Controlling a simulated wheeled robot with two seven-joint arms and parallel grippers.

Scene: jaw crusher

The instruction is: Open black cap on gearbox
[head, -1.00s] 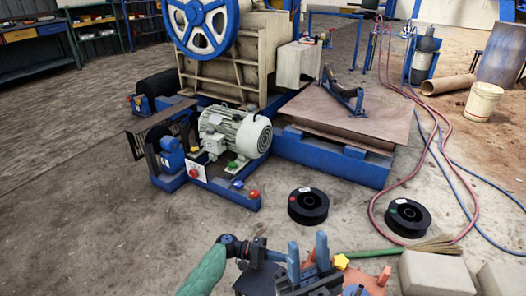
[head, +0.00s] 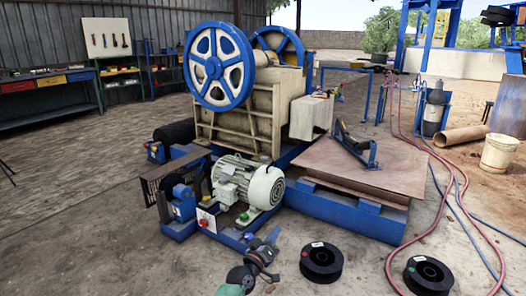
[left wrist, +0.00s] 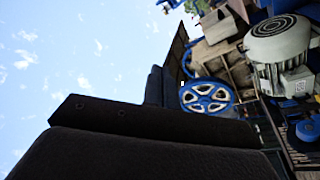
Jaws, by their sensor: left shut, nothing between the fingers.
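A small blue housing (head: 183,203), which may be the gearbox, stands on the blue machine frame, left of the grey-green electric motor (head: 248,183). I cannot pick out a black cap on it at this size. My left gripper (head: 273,240) is at the bottom centre of the head view, in front of the motor and apart from the blue housing. It is shut and empty. In the left wrist view its dark fingers (left wrist: 150,125) fill the lower left, with the motor (left wrist: 280,42) at upper right. My right gripper is not in view.
The jaw crusher with its blue flywheel (head: 219,67) stands behind the motor. A brown plate (head: 375,172) lies on a blue base to the right. Two black spools (head: 321,262) lie on the floor at lower right, near red and blue hoses. The floor at left is clear.

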